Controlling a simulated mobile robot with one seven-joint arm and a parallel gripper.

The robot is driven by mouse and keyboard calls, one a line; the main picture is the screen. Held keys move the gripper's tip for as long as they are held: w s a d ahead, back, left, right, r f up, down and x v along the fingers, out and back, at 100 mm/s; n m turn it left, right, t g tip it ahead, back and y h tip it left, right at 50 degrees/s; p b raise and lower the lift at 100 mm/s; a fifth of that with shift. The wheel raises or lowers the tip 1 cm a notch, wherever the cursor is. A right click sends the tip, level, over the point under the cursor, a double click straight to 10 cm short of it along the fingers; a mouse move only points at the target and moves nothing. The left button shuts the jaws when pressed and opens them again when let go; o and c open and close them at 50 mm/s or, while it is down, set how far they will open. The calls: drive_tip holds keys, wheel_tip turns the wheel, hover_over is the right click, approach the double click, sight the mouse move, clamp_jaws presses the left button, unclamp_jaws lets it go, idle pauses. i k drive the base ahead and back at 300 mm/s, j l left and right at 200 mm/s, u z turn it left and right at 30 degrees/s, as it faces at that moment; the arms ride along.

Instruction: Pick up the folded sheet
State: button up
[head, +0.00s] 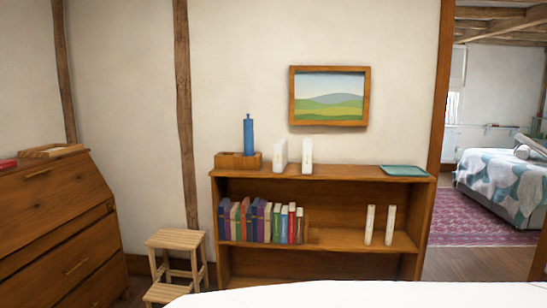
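I cannot make out a folded sheet for certain in the head view. A flat teal item (404,171) lies on the right end of the bookshelf top; whether it is folded cloth or a tray I cannot tell. A smooth white surface (350,296) crosses the bottom of the picture, cut off by the frame edge, and no separate folded item shows on it. My gripper is not in view.
A wooden bookshelf (320,174) against the wall holds books, white upright items and a blue bottle (249,135). A step stool (175,240) stands left of it, beside a slant-front dresser (50,215). Through the right opening are a rug (465,220) and a bed (500,178).

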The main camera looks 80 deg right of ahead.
sight(279, 148)
drive_tip(key=z, duration=2.6)
drive_tip(key=i+j, duration=0.15)
drive_tip(key=i, duration=0.35)
drive_tip(key=i+j+z, duration=0.1)
drive_tip(key=i, duration=0.35)
drive_tip(key=i+j+z, duration=0.1)
drive_tip(key=i, duration=0.4)
drive_tip(key=i+j, duration=0.3)
drive_tip(key=i, duration=0.15)
drive_tip(key=i+j+z, duration=0.1)
drive_tip(key=i, duration=0.35)
drive_tip(key=i+j, duration=0.3)
drive_tip(key=i, duration=0.7)
drive_tip(key=l+z, duration=0.05)
